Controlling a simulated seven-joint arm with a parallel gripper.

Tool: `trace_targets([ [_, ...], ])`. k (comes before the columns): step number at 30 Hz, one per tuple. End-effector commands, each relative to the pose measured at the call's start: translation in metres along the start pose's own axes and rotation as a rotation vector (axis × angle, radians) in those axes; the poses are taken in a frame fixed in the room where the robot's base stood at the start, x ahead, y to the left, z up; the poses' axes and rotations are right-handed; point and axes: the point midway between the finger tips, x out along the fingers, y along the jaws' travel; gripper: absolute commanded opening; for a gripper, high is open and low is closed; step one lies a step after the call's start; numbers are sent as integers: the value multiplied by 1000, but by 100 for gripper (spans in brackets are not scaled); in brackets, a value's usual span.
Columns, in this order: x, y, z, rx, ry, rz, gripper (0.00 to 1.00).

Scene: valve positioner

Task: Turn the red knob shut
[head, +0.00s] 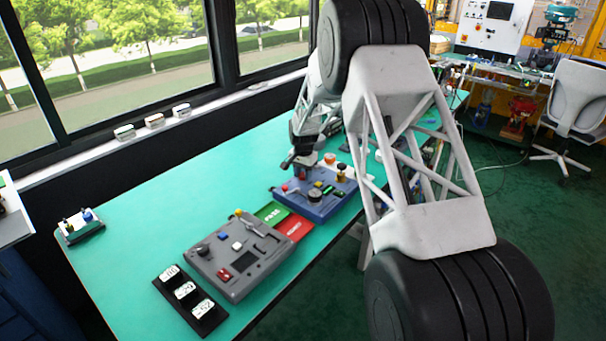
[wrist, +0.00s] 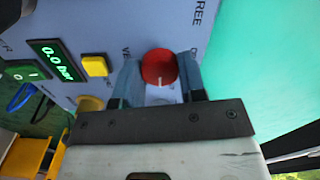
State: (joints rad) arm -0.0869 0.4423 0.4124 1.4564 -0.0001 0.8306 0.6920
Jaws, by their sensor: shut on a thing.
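The red knob (wrist: 158,68) is on the blue panel, between the two fingers of my gripper (wrist: 160,82) in the wrist view. The fingers are closed on its sides. A white mark shows on the knob's face, towards the gripper. In the head view, my gripper (head: 296,166) reaches down at the left end of the blue device (head: 325,206) on the green bench. A small red part (head: 284,187) shows just below the gripper there, and the fingertips are hard to make out.
The wrist view shows a yellow button (wrist: 95,66) and a green display (wrist: 56,62) reading "0.0 bar" left of the knob. A grey device (head: 240,254), green and red pads and a black number rack (head: 190,300) lie nearer on the bench.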

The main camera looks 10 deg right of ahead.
Motion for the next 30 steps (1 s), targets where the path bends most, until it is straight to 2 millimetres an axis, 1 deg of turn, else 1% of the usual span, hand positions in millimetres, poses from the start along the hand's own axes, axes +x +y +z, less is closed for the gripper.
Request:
trace_targets([
  [1,-1,0,0,0,1,-1,41],
  [5,-1,0,0,0,1,-1,60],
  [6,-1,0,0,0,0,-1,63],
  [14,-1,0,0,-1,0,0,63],
  [19,-6,0,0,-1,1,-1,63],
  [23,-18,0,0,-1,2,-2,63],
  [30,-47,0,0,-1,2,-1,63],
])
